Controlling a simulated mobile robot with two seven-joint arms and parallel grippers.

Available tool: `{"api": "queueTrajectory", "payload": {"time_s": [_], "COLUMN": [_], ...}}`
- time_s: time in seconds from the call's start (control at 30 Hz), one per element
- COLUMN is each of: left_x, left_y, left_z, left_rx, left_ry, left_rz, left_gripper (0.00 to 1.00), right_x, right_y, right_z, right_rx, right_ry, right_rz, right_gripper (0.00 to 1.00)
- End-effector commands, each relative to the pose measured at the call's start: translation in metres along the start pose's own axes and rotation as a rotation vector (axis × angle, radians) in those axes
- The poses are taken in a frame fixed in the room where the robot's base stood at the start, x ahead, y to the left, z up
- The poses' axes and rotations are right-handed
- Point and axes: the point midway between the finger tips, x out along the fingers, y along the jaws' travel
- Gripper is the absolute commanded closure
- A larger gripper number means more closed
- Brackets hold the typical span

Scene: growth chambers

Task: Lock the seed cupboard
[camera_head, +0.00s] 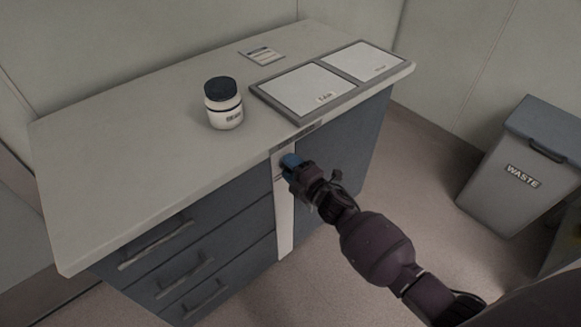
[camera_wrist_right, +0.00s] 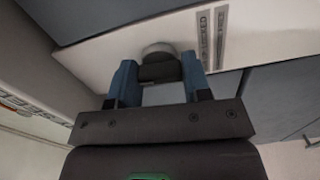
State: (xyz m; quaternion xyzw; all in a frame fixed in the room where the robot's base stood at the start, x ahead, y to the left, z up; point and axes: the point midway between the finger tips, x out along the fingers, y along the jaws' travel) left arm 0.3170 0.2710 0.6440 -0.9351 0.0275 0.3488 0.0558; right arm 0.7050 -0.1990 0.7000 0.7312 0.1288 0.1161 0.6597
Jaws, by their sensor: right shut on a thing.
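The cupboard under the worktop has a dark blue-grey front (camera_head: 345,150) and a narrow white upright panel (camera_head: 284,225). My right gripper (camera_head: 290,162) reaches the upper part of that panel with its blue fingers. In the right wrist view, my right gripper (camera_wrist_right: 158,82) is shut on a dark knob (camera_wrist_right: 158,68) with a round grey base on the panel. The knob is hidden by the gripper in the head view. My left gripper is not in view.
A white jar with a dark lid (camera_head: 223,103) stands on the worktop (camera_head: 120,140). A grey two-panel tray (camera_head: 262,91) and a small card (camera_head: 262,55) lie near it. Drawers with handles (camera_head: 185,266) are left of the panel. A waste bin (camera_head: 515,185) stands at the right.

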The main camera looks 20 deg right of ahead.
Motion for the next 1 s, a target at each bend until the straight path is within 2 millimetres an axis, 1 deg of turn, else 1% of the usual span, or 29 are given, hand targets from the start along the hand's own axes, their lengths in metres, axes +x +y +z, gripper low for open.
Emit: {"api": "queueTrajectory", "payload": {"time_s": [0.3, 0.8, 0.83, 0.97, 1.0], "left_x": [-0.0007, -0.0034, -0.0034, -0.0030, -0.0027], "left_y": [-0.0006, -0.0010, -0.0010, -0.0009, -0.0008], "left_z": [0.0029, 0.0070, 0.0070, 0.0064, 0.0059], "left_rx": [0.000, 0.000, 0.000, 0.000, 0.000], "left_ry": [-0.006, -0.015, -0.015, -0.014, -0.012], "left_rz": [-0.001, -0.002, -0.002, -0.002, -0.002], "left_gripper": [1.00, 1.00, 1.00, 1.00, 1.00], "right_x": [-0.0007, -0.0006, -0.0006, -0.0005, -0.0004], "right_y": [-0.0016, -0.0012, -0.0012, -0.0010, -0.0009], "right_z": [0.0003, 0.0004, 0.0004, 0.0004, 0.0003], "right_rx": [-0.103, -0.121, -0.121, -0.120, -0.120], "right_ry": [-0.001, -0.001, -0.001, -0.001, -0.001], "right_rz": [-0.002, -0.002, -0.002, -0.002, -0.002], "right_gripper": [0.79, 0.79, 0.53, 0.33, 0.30]}}
